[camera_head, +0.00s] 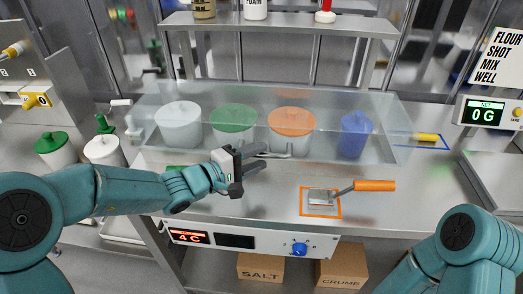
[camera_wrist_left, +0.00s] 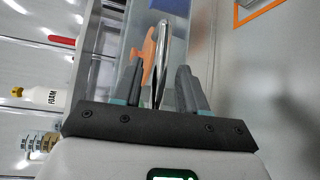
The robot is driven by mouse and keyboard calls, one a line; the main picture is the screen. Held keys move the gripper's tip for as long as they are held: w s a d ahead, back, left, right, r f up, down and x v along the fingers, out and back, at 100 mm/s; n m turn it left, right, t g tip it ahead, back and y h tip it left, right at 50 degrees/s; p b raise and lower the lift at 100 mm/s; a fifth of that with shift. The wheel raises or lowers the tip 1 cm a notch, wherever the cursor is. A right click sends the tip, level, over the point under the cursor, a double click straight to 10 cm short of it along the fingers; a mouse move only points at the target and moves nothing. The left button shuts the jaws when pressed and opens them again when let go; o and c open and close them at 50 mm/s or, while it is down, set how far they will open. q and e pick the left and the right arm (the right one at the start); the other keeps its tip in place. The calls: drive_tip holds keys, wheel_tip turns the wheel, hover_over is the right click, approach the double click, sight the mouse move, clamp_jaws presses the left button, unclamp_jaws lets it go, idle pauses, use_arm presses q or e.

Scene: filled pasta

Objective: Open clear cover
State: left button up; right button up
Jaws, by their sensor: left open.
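The clear cover (camera_head: 390,110) is a long see-through box lid over a row of tubs on the counter, and it looks closed. A thin metal handle (camera_head: 288,156) runs along its front; in the left wrist view the handle (camera_wrist_left: 163,45) is a shiny bar. My left gripper (camera_head: 267,155) is open at the front of the cover, with its fingers around the handle's left part. In the left wrist view the bar lies between the two fingers (camera_wrist_left: 160,72). I cannot tell whether a finger touches it. My right gripper is out of view; only its arm shows at lower right.
Under the cover stand a white tub (camera_head: 178,125), a green-lidded tub (camera_head: 234,118), an orange-lidded tub (camera_head: 291,122) and a blue tub (camera_head: 355,135). An orange-handled scraper (camera_head: 374,186) lies on the counter at right. A shelf (camera_head: 285,24) with bottles is above the cover.

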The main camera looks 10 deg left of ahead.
sight(262, 125)
use_arm(q)
drive_tip(key=shift+x, duration=1.1)
drive_tip(key=shift+a, duration=0.1)
drive_tip(key=shift+c, duration=0.2)
drive_tip(key=shift+w, duration=0.1)
clamp_jaws()
drive_tip(key=shift+n+g+y, duration=0.5)
drive_tip(key=shift+n+g, duration=0.4)
wheel_tip(262, 125, up, 9)
drive_tip(key=p, duration=0.9)
wheel_tip(262, 125, up, 7)
drive_tip(key=w+p, duration=0.2)
drive_tip(key=p, duration=0.1)
drive_tip(key=shift+r, duration=0.2)
